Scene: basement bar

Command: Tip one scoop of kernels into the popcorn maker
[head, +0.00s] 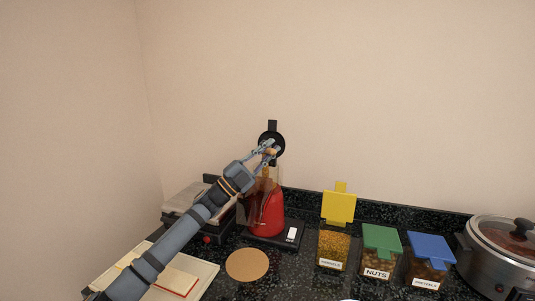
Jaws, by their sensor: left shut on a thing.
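The red popcorn maker (269,220) stands on a black base with a switch marked OFF (291,234). Its upper part is see-through and amber. A black round lid (265,136) with a tab stands upright behind its top. My left gripper (270,151) is at the top of the maker, in front of this lid, shut on a small tan-brown thing that looks like the scoop; fingers hide most of it, and its contents cannot be told. The kernel bin (333,247) is open, its yellow lid (339,207) raised, with golden kernels inside. My right gripper is not in view.
The nuts bin (377,263) and pretzels bin (425,273) have green and blue lids, shut. A steel cooker (495,263) stands at right.

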